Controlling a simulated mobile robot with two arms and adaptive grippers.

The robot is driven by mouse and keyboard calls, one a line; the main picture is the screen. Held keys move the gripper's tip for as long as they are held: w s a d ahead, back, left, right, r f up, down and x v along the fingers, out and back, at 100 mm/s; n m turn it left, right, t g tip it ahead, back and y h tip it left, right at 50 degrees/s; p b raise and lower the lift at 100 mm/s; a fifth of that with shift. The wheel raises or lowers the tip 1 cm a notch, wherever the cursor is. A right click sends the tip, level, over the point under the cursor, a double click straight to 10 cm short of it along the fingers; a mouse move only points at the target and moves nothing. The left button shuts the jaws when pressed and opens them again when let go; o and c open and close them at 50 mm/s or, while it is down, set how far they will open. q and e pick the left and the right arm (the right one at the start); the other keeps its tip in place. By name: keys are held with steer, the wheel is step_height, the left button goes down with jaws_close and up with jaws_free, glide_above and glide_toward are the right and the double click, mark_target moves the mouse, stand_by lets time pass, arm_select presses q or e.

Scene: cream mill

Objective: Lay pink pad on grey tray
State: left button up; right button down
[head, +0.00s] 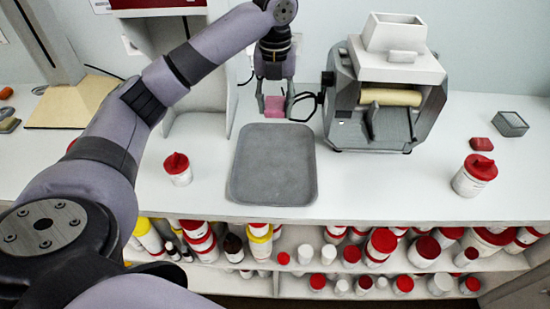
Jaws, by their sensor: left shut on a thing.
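The grey tray (273,178) lies flat on the white counter, in the middle of the head view, and looks empty. The pink pad (274,107) is a small block just beyond the tray's far edge. My left gripper (274,104) points down and is shut on the pink pad, with one finger at each side of it. I cannot tell whether the pad is lifted or touches the counter. My right gripper is not in view.
A grey and white mill (386,85) stands right of the tray. A red-capped jar (178,168) is close left of it; another jar (474,176) is at the right. A red block (481,144) and small grey box (510,124) lie far right. Shelves below hold several jars.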

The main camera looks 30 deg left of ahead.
arm_select(q)
steer(key=p, duration=0.2)
glide_above(275, 166)
step_height(275, 166, down, 14)
steer(key=shift+s, duration=0.1)
step_height(275, 166, down, 5)
steer(key=shift+f+p, duration=0.15)
steer(key=shift+p, duration=0.45)
steer(key=shift+f, duration=0.1)
steer(key=o, duration=1.1)
step_height(275, 166, up, 12)
steer(key=shift+r+b, duration=0.15)
steer(key=shift+b, duration=0.95)
